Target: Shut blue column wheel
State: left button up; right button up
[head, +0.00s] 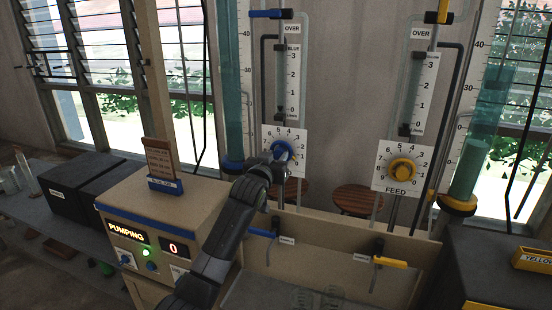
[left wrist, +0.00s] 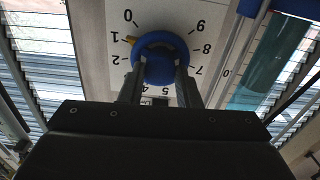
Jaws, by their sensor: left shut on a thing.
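The blue wheel (head: 284,150) sits on a white numbered dial plate (head: 299,140) below the gauge marked BLUE. My left gripper (head: 280,163) is at the wheel. In the left wrist view my gripper's two fingers (left wrist: 157,82) are shut on the blue wheel (left wrist: 160,50), one on each side. In the head view my gripper hides part of the wheel and the dial's lower left. My right gripper is not in view.
A yellow wheel (head: 402,170) on a FEED dial is to the right. A blue-handled tap (head: 262,233) and a yellow-handled tap (head: 390,262) are below. The console (head: 165,225) reads PUMPING and 0, with a green light. Glass columns stand at both sides.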

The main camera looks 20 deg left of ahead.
pick_arm(q)
jog(key=shift+r+m+p, duration=0.15)
jog(key=shift+m+p, duration=0.6)
jog(key=shift+m, duration=1.15)
jog(key=o, duration=1)
jog(key=shift+s+f, duration=0.1)
jog(key=shift+f, duration=0.1)
jog(key=s, duration=0.5)
jog(key=s+b, duration=0.1)
jog(key=s, duration=0.5)
jog(key=s+b, duration=0.1)
jog(key=s, duration=0.5)
jog(key=shift+s+a, duration=0.1)
jog(key=shift+a, duration=0.15)
